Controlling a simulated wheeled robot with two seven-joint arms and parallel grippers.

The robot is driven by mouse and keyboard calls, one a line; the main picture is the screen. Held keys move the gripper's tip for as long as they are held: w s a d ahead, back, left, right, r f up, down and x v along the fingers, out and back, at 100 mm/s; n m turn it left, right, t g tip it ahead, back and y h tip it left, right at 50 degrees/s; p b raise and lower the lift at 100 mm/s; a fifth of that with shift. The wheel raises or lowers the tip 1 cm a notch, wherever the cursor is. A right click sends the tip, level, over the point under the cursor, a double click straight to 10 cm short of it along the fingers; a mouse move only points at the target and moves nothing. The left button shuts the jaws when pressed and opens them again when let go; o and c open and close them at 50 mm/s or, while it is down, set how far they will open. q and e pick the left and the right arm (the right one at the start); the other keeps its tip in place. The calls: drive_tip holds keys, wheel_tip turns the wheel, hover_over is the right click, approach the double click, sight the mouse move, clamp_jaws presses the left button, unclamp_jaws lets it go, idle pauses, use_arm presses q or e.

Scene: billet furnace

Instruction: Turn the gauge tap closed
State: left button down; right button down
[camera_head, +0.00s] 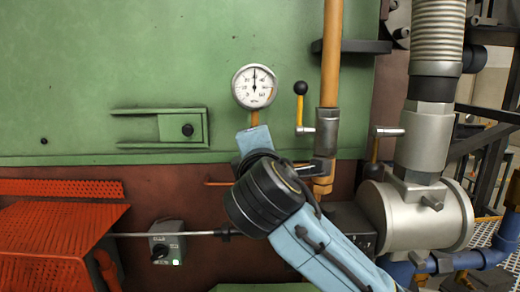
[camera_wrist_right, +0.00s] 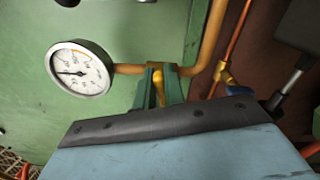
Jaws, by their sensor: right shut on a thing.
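The pressure gauge (camera_head: 255,86) is a white dial on the green furnace wall, with a short brass stem (camera_head: 255,118) below it. In the right wrist view the gauge (camera_wrist_right: 80,68) is at the left and its brass pipe runs right to the tap. The gauge tap's yellow handle (camera_wrist_right: 158,88) lies between the two teal fingers of my right gripper (camera_wrist_right: 158,80), which is shut on it. In the head view my right gripper (camera_head: 253,138) is just under the gauge; its hand hides the tap there. My left gripper is out of view.
A yellow lever with a black knob (camera_head: 300,103) stands upright right of the gauge, beside an orange pipe (camera_head: 331,60). A latch plate (camera_head: 184,128) is on the left. A red perforated table (camera_head: 45,235) and a grey switch box (camera_head: 166,242) are lower left.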

drive_tip(key=shift+f+m, duration=0.15)
drive_tip(key=shift+m, duration=1.45)
drive_tip(key=c, duration=1.5)
unclamp_jaws()
drive_tip(key=shift+s, duration=0.15)
drive_tip(key=s+b, duration=0.3)
drive_tip(key=s, duration=1)
drive_tip(key=shift+s, duration=0.1)
